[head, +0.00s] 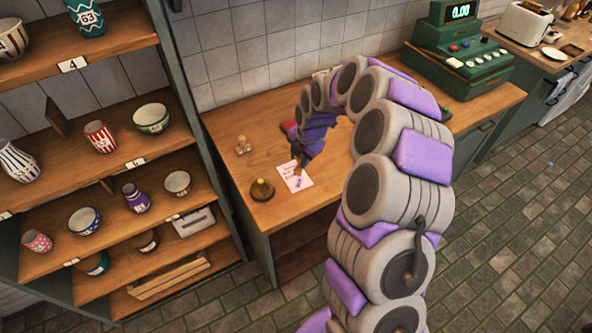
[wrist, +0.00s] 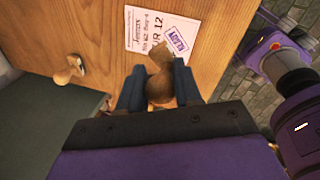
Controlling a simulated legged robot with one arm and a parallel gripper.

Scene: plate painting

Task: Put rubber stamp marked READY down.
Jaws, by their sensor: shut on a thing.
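My gripper (wrist: 159,88) is shut on a brown wooden rubber stamp (wrist: 160,62), held between its two dark fingers. The stamp's face is turned away, so its marking is hidden. In the head view my gripper (head: 297,160) is low over the wooden counter (head: 232,123), just above a white paper (head: 295,178). The paper also shows in the wrist view (wrist: 150,28), with printed text and a purple boxed READY mark. The stamp's upper end overlaps the paper's lower edge in the wrist view; I cannot tell whether they touch.
A brown domed object (head: 262,190) stands near the counter's front left corner. A small light wooden object (head: 243,146) stands farther back. A red item (head: 289,128) lies behind my arm. A green cash register (head: 458,50) is at the right; shelves of cups (head: 110,150) are left.

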